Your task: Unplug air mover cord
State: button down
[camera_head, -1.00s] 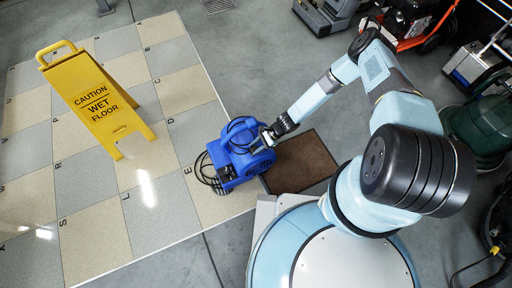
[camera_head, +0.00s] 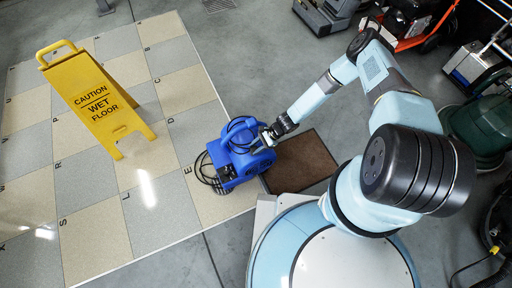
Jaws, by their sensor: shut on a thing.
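The blue air mover (camera_head: 237,162) stands at the right edge of the checkered floor panel, in the middle of the head view. My gripper (camera_head: 262,141) is at the upper right side of the air mover. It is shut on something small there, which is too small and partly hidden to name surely. The plug and its socket cannot be made out.
A yellow wet floor sign (camera_head: 95,98) stands on the checkered panel (camera_head: 92,240) to the left. A brown mat (camera_head: 303,163) lies right of the air mover. Machines, including a dark green one (camera_head: 480,128), line the right side. Grey floor is clear behind the air mover.

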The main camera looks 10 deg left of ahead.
jog(key=c, duration=0.6)
grip_release()
jog(key=v, duration=1.3)
jog(key=shift+w+d+r, duration=0.2)
jog(key=shift+d, duration=0.1)
